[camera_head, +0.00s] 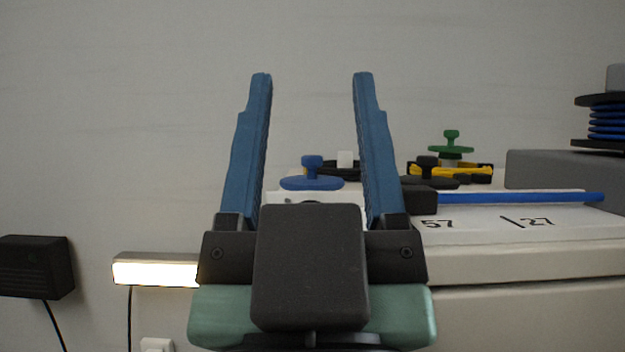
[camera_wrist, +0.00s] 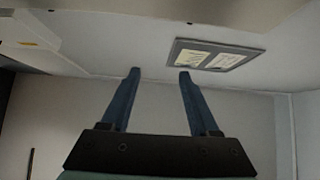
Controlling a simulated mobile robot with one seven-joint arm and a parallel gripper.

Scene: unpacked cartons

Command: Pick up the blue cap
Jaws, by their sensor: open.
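The blue cap (camera_head: 312,182) is a flat disc with a knob on top. It sits on the white surface (camera_head: 470,226) in the head view, and it appears between my gripper's two fingers there. My gripper (camera_head: 312,76) is open, with its two blue fingers pointing up and nothing between them that it holds. The gripper stands in front of the cap in the picture; how far apart they are in depth I cannot tell. In the wrist view my gripper (camera_wrist: 158,72) is open before a wall, and the cap does not show.
Behind and right of the cap are a black cap (camera_head: 430,180), a yellow-and-black part (camera_head: 470,169) and a green knobbed cap (camera_head: 451,143). A blue rod (camera_head: 520,198) lies along the surface. A grey box (camera_head: 565,172) and spool (camera_head: 606,120) stand at right. A lit lamp (camera_head: 155,270) is at left.

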